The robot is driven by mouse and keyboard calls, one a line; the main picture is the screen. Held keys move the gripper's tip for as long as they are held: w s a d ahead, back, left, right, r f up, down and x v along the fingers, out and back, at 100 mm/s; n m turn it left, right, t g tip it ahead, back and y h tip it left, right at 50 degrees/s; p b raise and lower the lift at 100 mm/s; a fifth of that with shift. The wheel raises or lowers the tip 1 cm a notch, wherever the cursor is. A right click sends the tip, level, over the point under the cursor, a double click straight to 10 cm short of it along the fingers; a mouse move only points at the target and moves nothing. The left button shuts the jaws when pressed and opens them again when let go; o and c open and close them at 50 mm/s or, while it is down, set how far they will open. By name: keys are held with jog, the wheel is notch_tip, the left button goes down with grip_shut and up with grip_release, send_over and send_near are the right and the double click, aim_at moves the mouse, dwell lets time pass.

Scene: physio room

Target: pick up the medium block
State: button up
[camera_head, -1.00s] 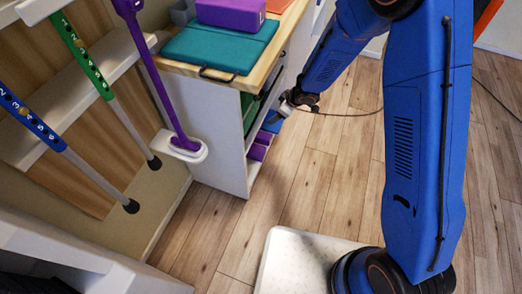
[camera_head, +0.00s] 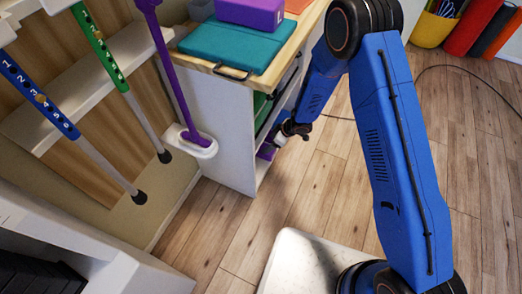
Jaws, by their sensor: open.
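Several blocks are in view, and I cannot tell by size which is the medium one. Another purple block (camera_head: 266,151) is partly visible low in the cabinet's open side, mostly hidden by the cabinet and my gripper. My gripper (camera_head: 282,137) is small in view, at the cabinet's open front, close to that lower purple block. It is open; I cannot tell whether it touches anything.
The white cabinet (camera_head: 217,140) has a wooden top with a teal mat (camera_head: 225,45). Canes with a purple pole (camera_head: 172,80) hang on a rack at the left.

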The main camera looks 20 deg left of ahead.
aim_at(262, 147)
jog(key=x, duration=0.4)
jog(key=shift+a+f, duration=0.2)
jog(key=shift+f, duration=0.15)
jog(key=shift+w+x, duration=0.2)
jog(key=shift+x, duration=1)
jog(key=shift+w+x, duration=0.2)
jog(key=shift+x, duration=1.05)
jog(key=shift+a+f, duration=0.25)
jog(key=shift+f, duration=0.1)
jog(key=shift+f, duration=0.2)
jog(key=c, duration=1.2)
